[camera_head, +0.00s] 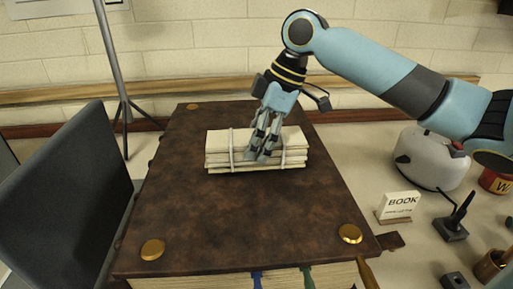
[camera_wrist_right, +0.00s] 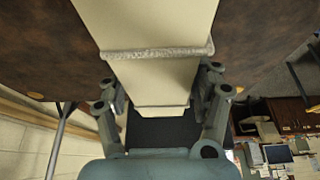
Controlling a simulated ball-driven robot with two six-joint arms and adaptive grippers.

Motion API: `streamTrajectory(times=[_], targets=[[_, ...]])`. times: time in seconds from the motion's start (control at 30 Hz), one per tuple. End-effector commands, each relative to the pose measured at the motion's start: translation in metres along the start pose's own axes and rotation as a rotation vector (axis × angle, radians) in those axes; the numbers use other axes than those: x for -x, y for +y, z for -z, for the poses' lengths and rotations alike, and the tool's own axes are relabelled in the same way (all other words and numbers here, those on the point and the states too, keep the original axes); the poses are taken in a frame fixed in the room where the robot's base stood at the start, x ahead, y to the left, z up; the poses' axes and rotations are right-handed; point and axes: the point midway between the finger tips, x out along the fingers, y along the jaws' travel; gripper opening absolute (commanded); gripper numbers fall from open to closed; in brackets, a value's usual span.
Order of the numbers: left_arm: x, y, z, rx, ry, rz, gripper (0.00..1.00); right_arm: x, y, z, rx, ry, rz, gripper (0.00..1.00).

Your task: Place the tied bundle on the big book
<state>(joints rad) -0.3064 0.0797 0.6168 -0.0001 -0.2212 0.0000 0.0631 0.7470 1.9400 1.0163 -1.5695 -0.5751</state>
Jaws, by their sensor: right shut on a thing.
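The tied bundle (camera_head: 222,150), a stack of cream papers bound with two pale cords, lies flat over the middle of the big book's cover in the head view. The big book (camera_head: 230,215) has a brown leather cover with brass studs. My right gripper (camera_head: 262,152) comes down from above and is shut on the bundle near its middle. In the right wrist view the bundle (camera_wrist_right: 150,75) sits between the two fingers of the right gripper (camera_wrist_right: 163,105). I cannot tell whether the bundle's underside touches the cover. My left gripper is not in view.
A dark panel (camera_head: 70,190) stands left of the book. At right are a white rounded device (camera_head: 432,158), a "BOOK" sign (camera_head: 398,205), a small black stand (camera_head: 452,228) and a reddish pot (camera_head: 495,181). A tripod pole (camera_head: 112,60) stands behind. Bare cover surrounds the bundle.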

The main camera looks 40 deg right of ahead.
Motion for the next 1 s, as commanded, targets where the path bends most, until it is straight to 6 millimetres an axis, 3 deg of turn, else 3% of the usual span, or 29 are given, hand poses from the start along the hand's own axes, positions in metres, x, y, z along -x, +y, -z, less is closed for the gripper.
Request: streamTrajectory(times=[0.13,0.47,0.5,0.67,1.0], targets=[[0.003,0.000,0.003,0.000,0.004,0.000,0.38,-0.020,-0.001,-0.008,-0.002,0.002,0.002,0.14],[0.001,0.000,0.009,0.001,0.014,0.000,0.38,-0.024,0.000,-0.010,0.000,0.002,0.000,0.14],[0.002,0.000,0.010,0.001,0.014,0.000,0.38,-0.024,0.000,-0.010,0.000,0.001,0.000,0.70],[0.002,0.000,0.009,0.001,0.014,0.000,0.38,-0.023,0.000,-0.010,0.000,0.001,0.000,0.90],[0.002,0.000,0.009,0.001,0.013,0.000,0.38,-0.020,0.000,-0.009,0.001,0.000,-0.001,0.90]])
